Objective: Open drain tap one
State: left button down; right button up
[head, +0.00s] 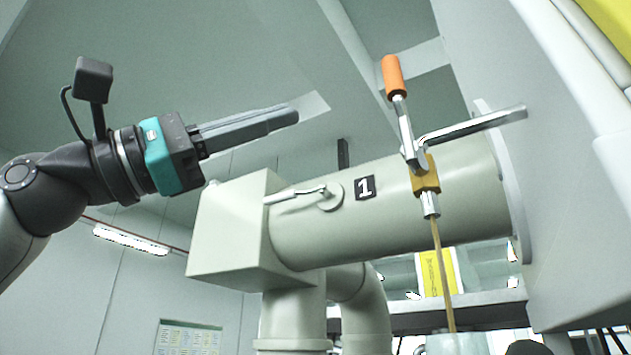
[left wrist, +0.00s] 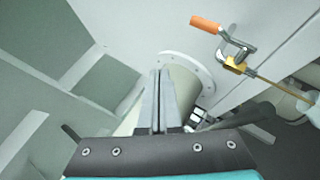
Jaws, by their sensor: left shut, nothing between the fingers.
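The drain tap (head: 427,175) has a brass body and metal nozzle on the pale pipe, right of a black label "1" (head: 365,188). Its orange-gripped lever (head: 394,77) points up, leaning slightly left. A thin amber stream (head: 445,275) runs down from the nozzle. The tap also shows in the left wrist view (left wrist: 235,65), with its orange grip (left wrist: 205,24) at upper left of the body. My left gripper (head: 297,115) is shut and empty, left of the lever and apart from it. Its closed fingers (left wrist: 158,75) show in the left wrist view. My right gripper is not in view.
A pale container (head: 457,344) stands under the stream, cut off by the frame's bottom. A smaller silver lever (head: 297,193) sits on the pipe left of the label. A large pale wall (head: 570,190) closes the right side. Free air lies between my gripper and the tap.

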pick_arm(q)
jog(key=a, duration=0.1)
jog(key=s+a, duration=0.1)
jog(key=a, duration=0.3)
jog(key=shift+s+a+r, duration=0.2)
jog(key=shift+s, duration=0.15)
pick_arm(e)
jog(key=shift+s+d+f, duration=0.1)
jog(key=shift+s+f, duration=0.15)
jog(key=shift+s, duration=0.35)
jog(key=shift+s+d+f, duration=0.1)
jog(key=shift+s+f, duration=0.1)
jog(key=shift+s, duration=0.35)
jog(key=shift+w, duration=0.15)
